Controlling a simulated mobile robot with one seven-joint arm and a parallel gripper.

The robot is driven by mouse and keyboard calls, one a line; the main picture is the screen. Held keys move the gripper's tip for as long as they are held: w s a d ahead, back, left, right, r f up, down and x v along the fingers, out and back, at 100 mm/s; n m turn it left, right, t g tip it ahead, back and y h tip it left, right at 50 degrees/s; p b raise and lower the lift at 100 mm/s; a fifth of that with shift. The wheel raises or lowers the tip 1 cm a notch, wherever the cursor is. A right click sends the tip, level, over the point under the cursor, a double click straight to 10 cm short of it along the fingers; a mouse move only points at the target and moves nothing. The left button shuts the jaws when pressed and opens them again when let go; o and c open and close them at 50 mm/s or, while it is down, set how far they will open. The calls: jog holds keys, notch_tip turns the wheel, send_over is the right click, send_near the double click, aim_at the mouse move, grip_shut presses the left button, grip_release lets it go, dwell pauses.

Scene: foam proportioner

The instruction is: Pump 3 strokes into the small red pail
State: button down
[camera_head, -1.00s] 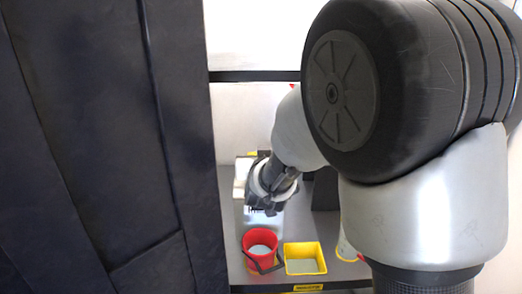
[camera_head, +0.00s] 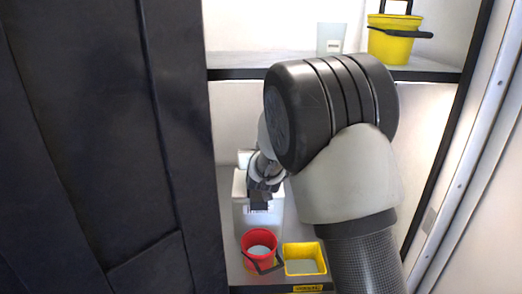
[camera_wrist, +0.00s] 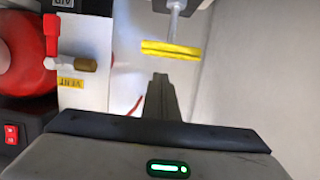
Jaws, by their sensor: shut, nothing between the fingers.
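The small red pail (camera_head: 246,255) stands at the front of the lower shelf in the head view, with a dark bail hanging over its front and a pale surface inside. My gripper (camera_head: 260,204) is above and behind the pail, in front of a whitish jug-like container (camera_head: 240,218). In the wrist view my gripper (camera_wrist: 160,78) is shut and empty. A yellow T-bar handle (camera_wrist: 171,50) on a grey rod lies just beyond the fingertips, seemingly apart from them. I cannot pick out this handle in the head view.
A yellow square tub (camera_head: 304,271) stands right of the pail. The wrist view shows a red lever (camera_wrist: 51,35), brass fitting (camera_wrist: 85,64), VENT label (camera_wrist: 70,82) and red switch (camera_wrist: 11,134) at left. A yellow bucket (camera_head: 392,45) sits on the upper shelf. A dark panel (camera_head: 100,150) bounds the left.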

jog(key=shift+s+f, duration=0.1)
jog(key=shift+f, duration=1.2)
jog(key=shift+f, duration=0.1)
notch_tip(320, 180, down, 5)
jog(key=b, duration=0.5)
jog(key=shift+f, duration=0.1)
jog(key=shift+r, duration=0.4)
notch_tip(320, 180, up, 4)
jog(key=shift+d+f+p, duration=0.1)
jog(key=shift+f+p, duration=0.15)
jog(key=shift+p, duration=0.5)
jog(key=v, duration=1)
jog(key=shift+r+p, duration=0.2)
jog(key=shift+p, duration=0.25)
